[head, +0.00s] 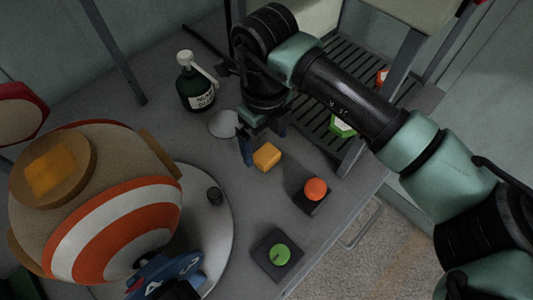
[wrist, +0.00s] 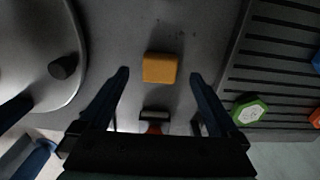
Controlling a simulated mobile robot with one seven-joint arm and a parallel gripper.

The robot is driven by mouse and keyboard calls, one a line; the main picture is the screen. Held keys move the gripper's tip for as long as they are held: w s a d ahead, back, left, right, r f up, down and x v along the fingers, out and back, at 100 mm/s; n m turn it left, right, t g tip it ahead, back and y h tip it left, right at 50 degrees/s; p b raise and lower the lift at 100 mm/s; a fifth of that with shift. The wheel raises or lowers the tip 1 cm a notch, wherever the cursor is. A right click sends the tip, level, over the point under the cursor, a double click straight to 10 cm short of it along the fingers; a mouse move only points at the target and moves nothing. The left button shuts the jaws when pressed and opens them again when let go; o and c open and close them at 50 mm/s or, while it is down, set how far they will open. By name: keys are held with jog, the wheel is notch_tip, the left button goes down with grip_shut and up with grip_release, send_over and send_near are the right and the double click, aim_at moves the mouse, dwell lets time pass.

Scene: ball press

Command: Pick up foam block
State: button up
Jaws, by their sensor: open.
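The foam block is a small yellow-orange block (head: 267,157) lying on the grey table, in the middle of the head view. In the wrist view the block (wrist: 160,68) lies roughly centred between my fingertips, with clear space on both sides. My gripper (wrist: 159,75) is open and empty, pointing down over the block. In the head view one blue finger of my gripper (head: 246,150) shows just left of the block; the other finger is hidden. I cannot tell the exact height of the fingertips above the table.
An orange button (head: 316,189) and a green knob (head: 279,254) sit on dark bases near the table's front edge. A large striped ball (head: 110,215) stands at left. A dark green bottle (head: 195,85) stands behind. A slatted rack (wrist: 275,75) with a green hexagonal piece (wrist: 249,111) is at right.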

aim_at(264, 152)
notch_tip(264, 152, down, 3)
jog(key=shift+w+a+f, duration=0.1)
jog(key=shift+a+f, duration=0.05)
jog(key=shift+f, duration=0.05)
jog(key=c, duration=1.5)
notch_tip(264, 152, up, 10)
jog(key=shift+r+p, duration=0.1)
jog(key=shift+p, duration=0.2)
jog(key=shift+c, duration=0.2)
jog(key=o, duration=0.9)
jog(key=c, duration=0.7)
